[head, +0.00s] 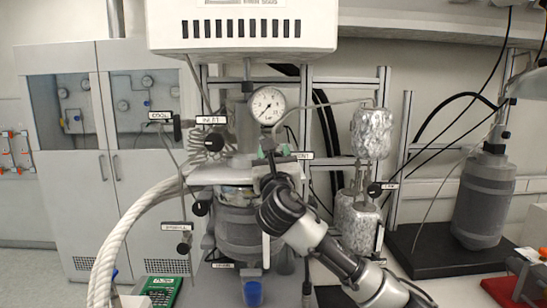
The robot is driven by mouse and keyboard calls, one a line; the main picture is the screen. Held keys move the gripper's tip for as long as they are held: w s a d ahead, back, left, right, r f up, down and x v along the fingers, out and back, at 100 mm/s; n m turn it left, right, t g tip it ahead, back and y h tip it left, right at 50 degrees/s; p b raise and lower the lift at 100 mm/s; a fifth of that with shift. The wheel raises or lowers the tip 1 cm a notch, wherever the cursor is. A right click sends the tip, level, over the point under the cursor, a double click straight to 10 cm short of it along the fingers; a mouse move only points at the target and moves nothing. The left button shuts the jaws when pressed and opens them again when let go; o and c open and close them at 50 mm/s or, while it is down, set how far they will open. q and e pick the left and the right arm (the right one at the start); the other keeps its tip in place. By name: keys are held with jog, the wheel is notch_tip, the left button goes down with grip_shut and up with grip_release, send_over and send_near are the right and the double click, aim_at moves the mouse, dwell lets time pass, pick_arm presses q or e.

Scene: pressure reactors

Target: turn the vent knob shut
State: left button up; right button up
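The vent label (304,155) shows just right of the pressure gauge's stem, at the top of the reactor. The vent knob beside it is mostly hidden behind my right gripper, so I cannot tell how far it is turned. My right gripper (274,154) reaches up from the lower right, with its tips at the place of the knob. Small green parts show on either side of the tips. I cannot tell whether the fingers are closed on the knob or only around it. My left gripper is not in view.
The round pressure gauge (267,105) stands just above my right gripper. The inlet knob (213,142) is to the left. Foil-wrapped vessels (371,133) stand close on the right. A thick white hose (125,222) curves at the left. A blue cup (253,293) is below.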

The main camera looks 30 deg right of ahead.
jog(key=m+g+h, duration=0.1)
jog(key=m, duration=0.2)
jog(key=m+h+b, duration=0.1)
jog(key=m, duration=0.1)
jog(key=shift+d+f+m+g+h, duration=0.1)
jog(key=shift+f+m+g+h, duration=0.05)
jog(key=shift+m+g+h, duration=0.2)
jog(key=m+g+h, duration=0.1)
jog(key=m, duration=0.2)
jog(key=m+g+b, duration=0.1)
jog(key=m, duration=0.2)
jog(key=shift+s+d+m+g+h+b, duration=0.1)
jog(key=shift+d+m+g+h+b, duration=0.05)
jog(key=shift+m+g+h+b, duration=0.15)
jog(key=m+g, duration=0.1)
jog(key=m, duration=0.1)
jog(key=m+g, duration=0.1)
jog(key=m, duration=0.2)
jog(key=shift+s+f+m+g+h+b, duration=0.1)
jog(key=shift+f+m+g+h+b, duration=0.05)
jog(key=shift+m+g+h+b, duration=0.15)
jog(key=shift+d+f+m+g, duration=0.1)
jog(key=shift+m+g, duration=0.35)
jog(key=shift+m, duration=0.7)
jog(key=shift+d+f+m+g, duration=0.1)
jog(key=shift+m+g, duration=0.3)
jog(key=shift+m, duration=0.7)
jog(key=o, duration=0.9)
jog(key=shift+s, duration=0.1)
